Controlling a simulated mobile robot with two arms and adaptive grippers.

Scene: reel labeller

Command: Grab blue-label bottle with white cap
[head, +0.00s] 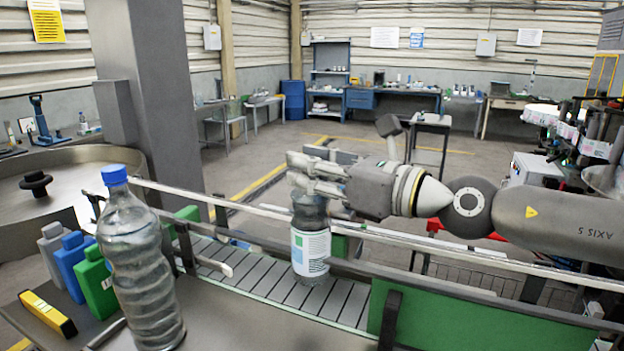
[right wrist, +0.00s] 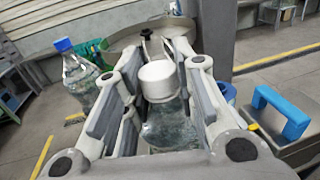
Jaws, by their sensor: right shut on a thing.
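A clear bottle stands upright on the conveyor, with a white, blue and green label (head: 310,252) around its lower part. My right gripper (head: 311,182) reaches in from the right and is shut around the bottle's upper part, hiding its cap in the head view. In the right wrist view, the white cap (right wrist: 158,79) and clear shoulder (right wrist: 169,127) of the bottle sit between the two fingers of my right gripper (right wrist: 152,95). My left gripper is not in view.
Rails run along the slatted conveyor (head: 342,299). A green panel (head: 470,322) lines its front right. A grey pillar (head: 160,90) rises at left.

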